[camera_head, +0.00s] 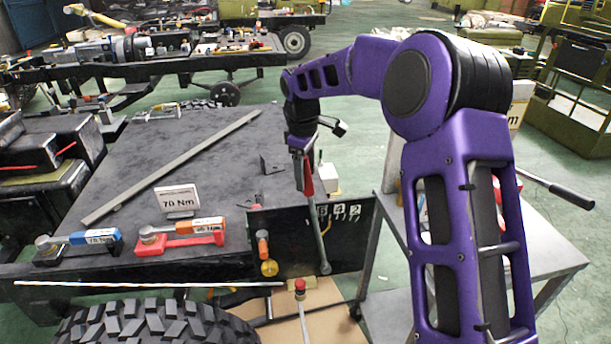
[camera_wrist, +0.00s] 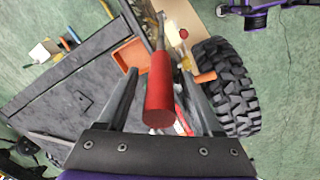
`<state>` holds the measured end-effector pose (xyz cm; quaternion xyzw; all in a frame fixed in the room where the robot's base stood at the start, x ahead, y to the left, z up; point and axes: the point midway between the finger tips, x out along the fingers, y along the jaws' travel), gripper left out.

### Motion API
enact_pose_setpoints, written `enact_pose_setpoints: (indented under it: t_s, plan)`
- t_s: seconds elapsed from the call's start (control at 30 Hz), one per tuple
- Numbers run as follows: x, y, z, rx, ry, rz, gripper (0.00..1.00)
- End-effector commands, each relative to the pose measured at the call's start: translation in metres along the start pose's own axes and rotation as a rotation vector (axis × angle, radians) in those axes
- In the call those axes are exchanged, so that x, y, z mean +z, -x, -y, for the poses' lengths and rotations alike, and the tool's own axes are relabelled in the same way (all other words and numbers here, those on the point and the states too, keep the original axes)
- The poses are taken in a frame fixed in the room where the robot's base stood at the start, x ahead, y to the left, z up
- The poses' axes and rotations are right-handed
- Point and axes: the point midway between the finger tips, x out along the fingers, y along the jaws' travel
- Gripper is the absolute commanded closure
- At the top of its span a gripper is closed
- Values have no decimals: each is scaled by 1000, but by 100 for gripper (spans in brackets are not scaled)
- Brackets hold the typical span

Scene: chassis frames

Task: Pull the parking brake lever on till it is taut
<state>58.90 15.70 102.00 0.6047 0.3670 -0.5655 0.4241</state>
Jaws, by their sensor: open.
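The parking brake lever has a red grip (camera_head: 308,180) and a grey shaft (camera_head: 321,240) that runs down in front of a dark panel. In the head view the lever stands nearly upright with a slight tilt. My gripper (camera_head: 302,172) points down at the grip from above. In the wrist view the red grip (camera_wrist: 160,95) lies between the two open fingers of my gripper (camera_wrist: 159,77), with visible space on both sides. The grip's end faces the wrist camera. The lever's lower pivot is not clear.
A dark bench top (camera_head: 190,180) carries a long grey bar (camera_head: 170,168), a "70 Nm" sign (camera_head: 177,199) and torque wrenches (camera_head: 180,235). An orange handle (camera_head: 262,244) is left of the lever. A big tyre (camera_head: 150,325) is below; a grey cart (camera_head: 555,255) stands right.

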Motion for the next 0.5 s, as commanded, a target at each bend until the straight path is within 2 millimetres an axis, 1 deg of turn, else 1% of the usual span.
enact_pose_setpoints:
  t_s: [0.1,0.33,0.37,0.5]
  plan:
    - [0,-5,0,0,-1,1,33]
    - [0,-5,0,0,-1,1,33]
    - [0,-5,0,0,-1,1,37]
    - [0,-5,0,0,-1,1,62]
